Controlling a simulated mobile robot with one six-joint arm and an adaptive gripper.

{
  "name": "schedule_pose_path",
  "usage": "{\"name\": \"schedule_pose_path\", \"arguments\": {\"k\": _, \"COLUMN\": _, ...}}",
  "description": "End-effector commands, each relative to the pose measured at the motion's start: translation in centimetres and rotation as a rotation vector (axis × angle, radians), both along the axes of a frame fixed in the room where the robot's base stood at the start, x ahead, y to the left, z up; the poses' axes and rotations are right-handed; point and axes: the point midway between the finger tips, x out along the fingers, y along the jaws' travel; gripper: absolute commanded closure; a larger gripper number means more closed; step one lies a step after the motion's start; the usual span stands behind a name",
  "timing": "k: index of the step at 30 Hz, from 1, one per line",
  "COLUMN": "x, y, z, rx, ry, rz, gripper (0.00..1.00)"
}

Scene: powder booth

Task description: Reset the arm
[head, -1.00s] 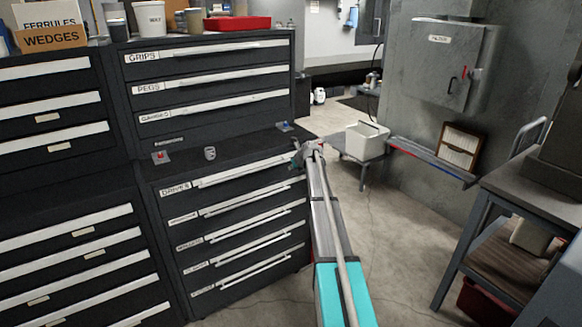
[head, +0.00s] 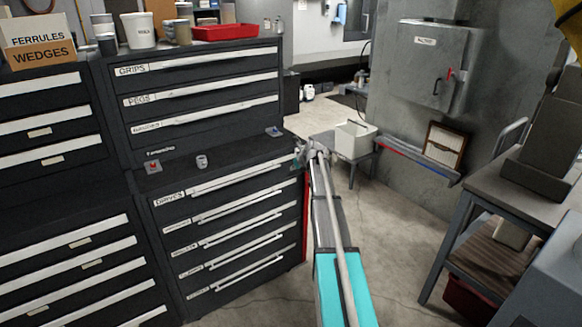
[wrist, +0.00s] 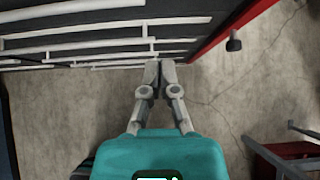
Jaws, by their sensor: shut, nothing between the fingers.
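My gripper (head: 314,152) is at the end of my outstretched arm, in the middle of the head view, near the right end of the lower drawer cabinet's top. In the wrist view my gripper (wrist: 160,64) has its two fingers together and empty, pointing toward the drawer fronts, with bare floor below. The dark lower drawer cabinet (head: 176,228) has long white handles; all its drawers look closed. I cannot tell whether the fingertips touch the cabinet.
An upper drawer cabinet (head: 203,58) carries a red tray (head: 224,32) and tubs. A white bin (head: 356,139) stands on a small table behind my gripper. A workbench (head: 500,172) is at right. The concrete floor (head: 392,245) between is clear.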

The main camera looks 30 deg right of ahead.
Motion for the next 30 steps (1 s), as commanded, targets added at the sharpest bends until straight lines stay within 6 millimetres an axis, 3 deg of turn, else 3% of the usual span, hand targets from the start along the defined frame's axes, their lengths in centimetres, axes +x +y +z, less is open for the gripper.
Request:
{"name": "schedule_pose_path", "arguments": {"k": 23, "x": -0.3, "y": 0.2, "z": 0.3, "rx": -0.002, "ry": 0.001, "rz": 0.005, "gripper": 1.0}}
{"name": "schedule_pose_path", "arguments": {"k": 30, "x": -1.3, "y": 3.0, "z": 0.0, "rx": -0.073, "ry": 0.022, "rz": 0.105, "gripper": 1.0}}
